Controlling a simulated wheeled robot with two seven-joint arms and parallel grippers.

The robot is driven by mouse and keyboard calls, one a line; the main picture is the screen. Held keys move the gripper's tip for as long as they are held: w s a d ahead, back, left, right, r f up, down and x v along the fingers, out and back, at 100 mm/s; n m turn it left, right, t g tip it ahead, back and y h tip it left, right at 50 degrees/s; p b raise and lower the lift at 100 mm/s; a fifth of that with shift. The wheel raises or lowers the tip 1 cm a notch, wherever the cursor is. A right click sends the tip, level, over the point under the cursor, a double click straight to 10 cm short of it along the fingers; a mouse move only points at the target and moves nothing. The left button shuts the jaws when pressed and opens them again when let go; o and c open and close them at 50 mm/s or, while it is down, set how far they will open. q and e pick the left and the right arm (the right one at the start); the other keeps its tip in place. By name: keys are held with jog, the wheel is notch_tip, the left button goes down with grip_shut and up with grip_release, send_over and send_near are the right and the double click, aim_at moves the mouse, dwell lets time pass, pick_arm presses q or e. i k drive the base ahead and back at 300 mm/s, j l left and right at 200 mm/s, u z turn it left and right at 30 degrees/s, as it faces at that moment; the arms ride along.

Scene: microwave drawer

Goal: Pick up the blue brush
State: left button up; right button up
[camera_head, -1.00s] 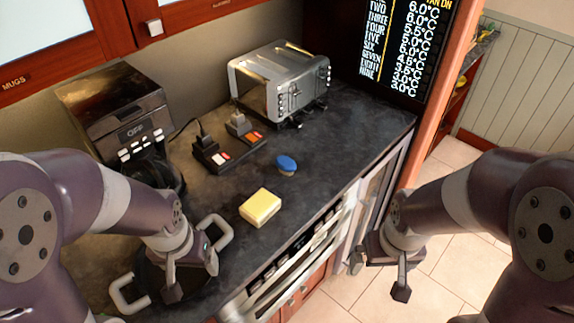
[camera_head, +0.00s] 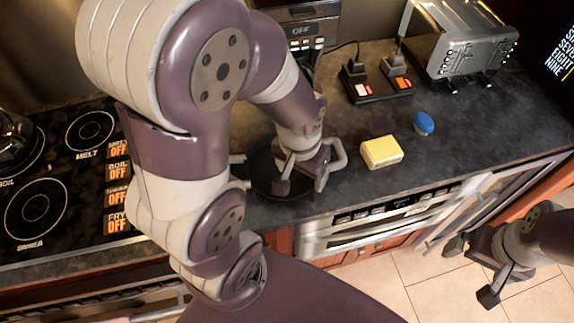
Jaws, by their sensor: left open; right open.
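The blue brush (camera_head: 424,123) lies on the dark countertop (camera_head: 480,135), to the right of a yellow sponge-like block (camera_head: 381,152). My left gripper (camera_head: 300,183) is open over a dark pan (camera_head: 268,170) with light handles, left of the yellow block and well apart from the brush. The gripper partly hides the pan. My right gripper (camera_head: 470,268) is open at the lower right, in front of the counter's front edge and lower than the brush, holding nothing that I can see.
A silver toaster (camera_head: 462,40) stands behind the brush. A power strip with plugs (camera_head: 376,88) lies behind the yellow block. A coffee machine (camera_head: 300,28) is at the back, and a stovetop (camera_head: 60,180) is at the left. The counter around the brush is clear.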

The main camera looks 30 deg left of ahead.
aim_at(422, 123)
jog(key=i+l+u, duration=0.2)
jog(key=i+l, duration=0.2)
jog(key=l, duration=0.25)
jog(key=i+l+u, duration=0.1)
jog(key=l, duration=0.25)
jog(key=i+l+u, duration=0.1)
jog(key=i+l, duration=0.2)
jog(key=l, duration=0.1)
